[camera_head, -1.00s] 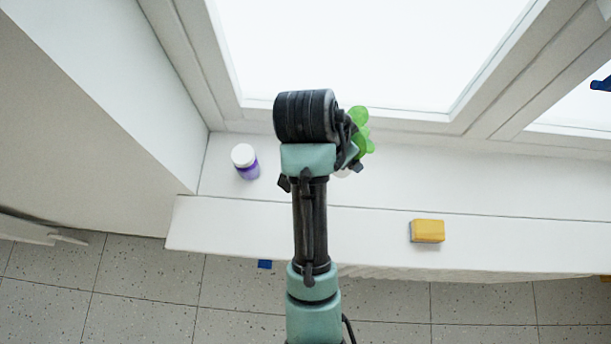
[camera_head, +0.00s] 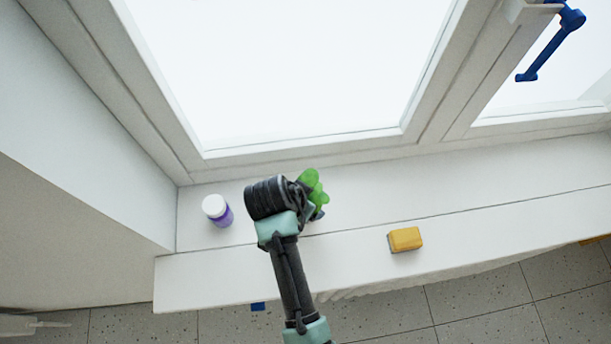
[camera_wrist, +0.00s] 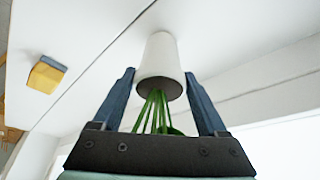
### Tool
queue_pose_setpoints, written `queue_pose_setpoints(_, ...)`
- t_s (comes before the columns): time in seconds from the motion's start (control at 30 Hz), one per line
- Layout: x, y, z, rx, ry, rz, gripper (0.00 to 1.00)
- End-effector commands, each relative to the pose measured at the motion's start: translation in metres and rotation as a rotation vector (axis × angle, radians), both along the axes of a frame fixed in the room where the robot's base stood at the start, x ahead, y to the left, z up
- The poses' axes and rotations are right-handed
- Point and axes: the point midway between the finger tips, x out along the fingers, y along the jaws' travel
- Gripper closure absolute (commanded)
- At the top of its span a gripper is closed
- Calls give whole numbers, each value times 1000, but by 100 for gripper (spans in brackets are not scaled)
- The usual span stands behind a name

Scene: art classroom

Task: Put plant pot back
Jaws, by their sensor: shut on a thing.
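The plant pot (camera_wrist: 159,55) is white and tapered, with thin green stems (camera_wrist: 158,112) coming out of its dark opening, in the wrist view. My gripper (camera_wrist: 160,76) has one dark finger on each side of the pot and is shut on it. In the head view my arm and wrist hide most of the pot. The plant's round green leaves (camera_head: 314,186) show just right of my wrist, above the white windowsill (camera_head: 450,190). Whether the pot's base touches the sill cannot be told.
A purple bottle with a white lid (camera_head: 217,210) stands on the sill left of my wrist. A yellow sponge-like block (camera_head: 405,239) lies to the right, near the front edge. The window (camera_head: 290,70) rises behind. The sill farther right is clear.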

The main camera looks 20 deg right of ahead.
Motion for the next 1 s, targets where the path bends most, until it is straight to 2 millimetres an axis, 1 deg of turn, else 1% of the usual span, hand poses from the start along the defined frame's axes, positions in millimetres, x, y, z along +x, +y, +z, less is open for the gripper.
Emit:
queue_pose_setpoints(0.17,1,0,-2,0,-1,0,100)
queue_pose_setpoints(0.2,0,0,-3,0,0,0,23)
queue_pose_setpoints(0.27,0,0,-3,0,0,0,12)
queue_pose_setpoints(0.3,0,0,-2,0,0,0,5)
queue_pose_setpoints(0.33,0,0,-2,0,0,0,0)
queue_pose_setpoints(0.57,0,0,-1,0,0,0,0)
queue_pose_setpoints(0.7,0,2,6,-1,-2,2,0)
queue_pose_setpoints(0.77,-1,5,13,-1,-4,2,0)
queue_pose_setpoints(0.87,-5,10,28,-1,-4,2,0)
queue_pose_setpoints(1.0,-10,20,55,-1,-5,3,0)
